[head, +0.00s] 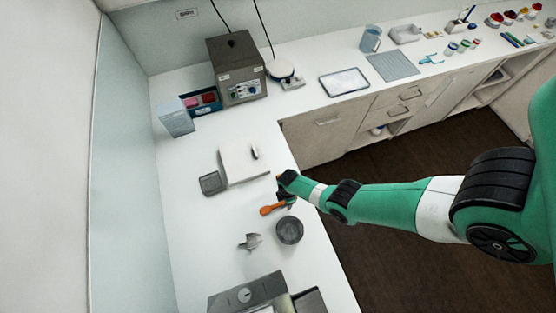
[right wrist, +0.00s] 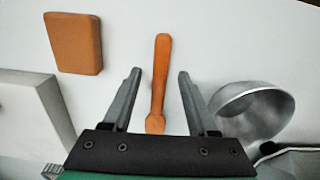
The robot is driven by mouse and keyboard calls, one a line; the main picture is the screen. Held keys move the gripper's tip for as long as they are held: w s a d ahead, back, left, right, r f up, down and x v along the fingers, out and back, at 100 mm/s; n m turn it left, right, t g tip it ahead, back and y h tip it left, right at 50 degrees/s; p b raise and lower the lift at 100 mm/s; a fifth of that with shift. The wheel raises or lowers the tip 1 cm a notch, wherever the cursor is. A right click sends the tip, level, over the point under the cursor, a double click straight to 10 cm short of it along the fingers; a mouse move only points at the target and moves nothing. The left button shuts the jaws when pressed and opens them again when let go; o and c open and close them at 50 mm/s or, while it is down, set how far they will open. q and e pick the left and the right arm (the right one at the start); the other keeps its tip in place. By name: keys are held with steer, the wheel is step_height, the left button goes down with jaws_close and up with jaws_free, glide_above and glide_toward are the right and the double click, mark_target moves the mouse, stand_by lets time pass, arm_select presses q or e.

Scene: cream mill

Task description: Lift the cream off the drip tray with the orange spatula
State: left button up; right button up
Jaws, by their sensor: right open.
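The orange spatula (head: 272,209) lies on the white bench. My right gripper (head: 285,196) is over the bench beside it, partly hidden by its own arm. In the right wrist view the spatula (right wrist: 160,75) lies between my right gripper's two fingers (right wrist: 157,90), which are apart and hold nothing. Its lower end is near the gripper's base in that view. A dark flat square (head: 211,183), which looks like the drip tray, sits at the left of a white machine (head: 240,162). I cannot make out cream on it. My left gripper is not in view.
A grey metal bowl (head: 289,230) stands close to the spatula and to one finger in the right wrist view (right wrist: 250,108). A brown block (right wrist: 73,42) lies at that view's upper left. A grey scoop-like piece (head: 250,241) and an instrument (head: 246,294) stand nearer the bottom.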

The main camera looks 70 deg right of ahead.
jaws_close()
steer(key=shift+r, duration=0.15)
stand_by(0.4)
